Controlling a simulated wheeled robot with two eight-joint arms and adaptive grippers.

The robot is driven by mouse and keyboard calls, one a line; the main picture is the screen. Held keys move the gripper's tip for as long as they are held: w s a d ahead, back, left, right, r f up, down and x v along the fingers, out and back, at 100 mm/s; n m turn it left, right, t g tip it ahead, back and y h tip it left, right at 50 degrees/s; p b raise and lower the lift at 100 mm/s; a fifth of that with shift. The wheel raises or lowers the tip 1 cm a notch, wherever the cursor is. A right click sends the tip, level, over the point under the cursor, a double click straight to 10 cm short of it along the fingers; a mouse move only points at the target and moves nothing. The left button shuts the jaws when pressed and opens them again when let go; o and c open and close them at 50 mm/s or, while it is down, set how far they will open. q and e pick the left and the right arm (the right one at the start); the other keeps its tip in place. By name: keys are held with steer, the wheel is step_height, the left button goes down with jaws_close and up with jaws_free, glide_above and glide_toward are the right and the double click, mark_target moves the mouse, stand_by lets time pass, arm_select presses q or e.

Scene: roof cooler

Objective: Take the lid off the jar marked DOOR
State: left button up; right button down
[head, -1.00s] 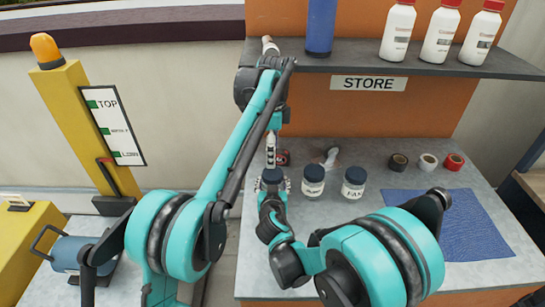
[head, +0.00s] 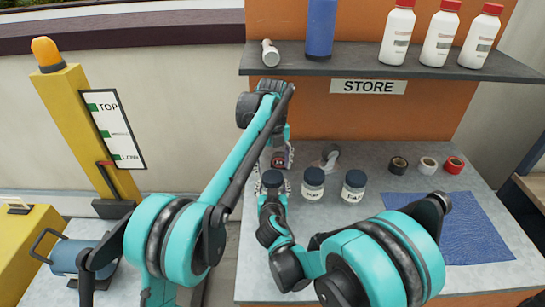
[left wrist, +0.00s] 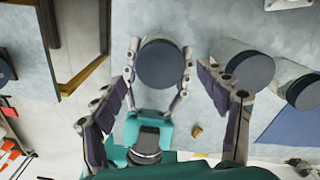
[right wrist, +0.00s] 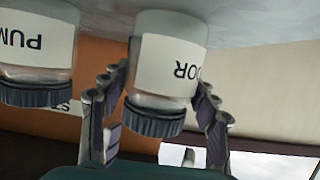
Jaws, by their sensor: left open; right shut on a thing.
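The DOOR jar stands upright on the counter with a dark lid (head: 272,178). In the right wrist view the picture is upside down and the clear jar (right wrist: 166,65) shows part of its label, "OOR". My right gripper (right wrist: 160,85) is shut on this jar, one finger on each side. The lid (left wrist: 163,63) shows from above in the left wrist view. My left gripper (head: 278,162) is open and empty, pointing down above the jar, with the lid in view between its spread fingers. Whether the fingers touch the lid cannot be told. The lid sits on the jar.
A PUMP jar (head: 313,185) and a FAN jar (head: 353,188) stand right of the DOOR jar, both dark-lidded. Tape rolls (head: 428,165) and a blue cloth (head: 470,225) lie further right. A shelf (head: 400,66) with bottles overhangs the counter's back.

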mark_target(273, 176)
arm_select(q)
steer(key=shift+f, duration=1.6)
steer(key=shift+c, duration=0.2)
